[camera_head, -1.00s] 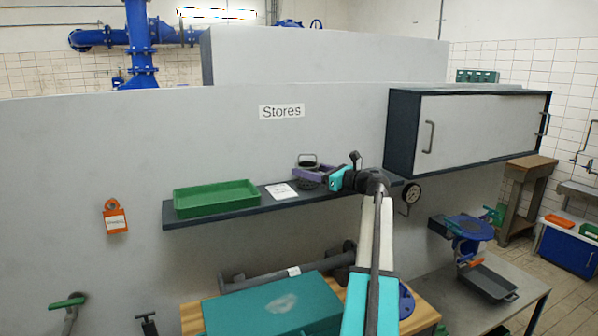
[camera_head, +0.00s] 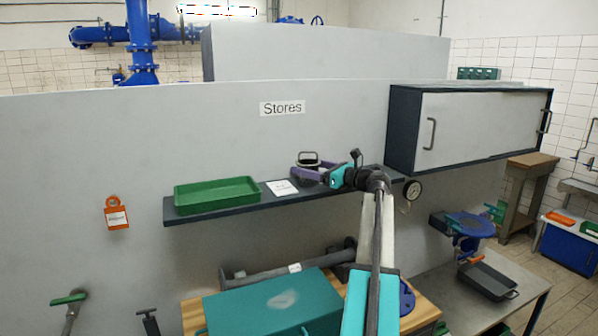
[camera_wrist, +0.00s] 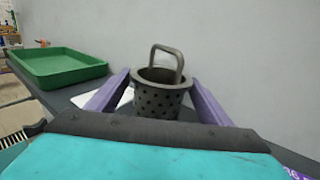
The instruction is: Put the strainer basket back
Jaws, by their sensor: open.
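The strainer basket (camera_wrist: 158,97) is a dark grey perforated cup with an upright loop handle. It stands on the dark wall shelf (camera_head: 235,207), right of a white card. My gripper (camera_wrist: 155,88) has its two purple fingers open on either side of the basket in the wrist view, with a gap showing at the upper part of each side. In the head view my gripper (camera_head: 303,172) reaches the basket (camera_head: 308,160) from the right, and its fingers partly cover the basket's lower part. The blue strainer body (camera_head: 470,226) appears to be the one on the metal bench at right.
A green tray (camera_head: 217,194) and the white card (camera_head: 281,188) lie on the shelf left of the basket. A grey cabinet (camera_head: 480,125) hangs at right above the shelf end. A round gauge (camera_head: 412,190) hangs below it. A teal box (camera_head: 280,303) sits on the wooden bench below.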

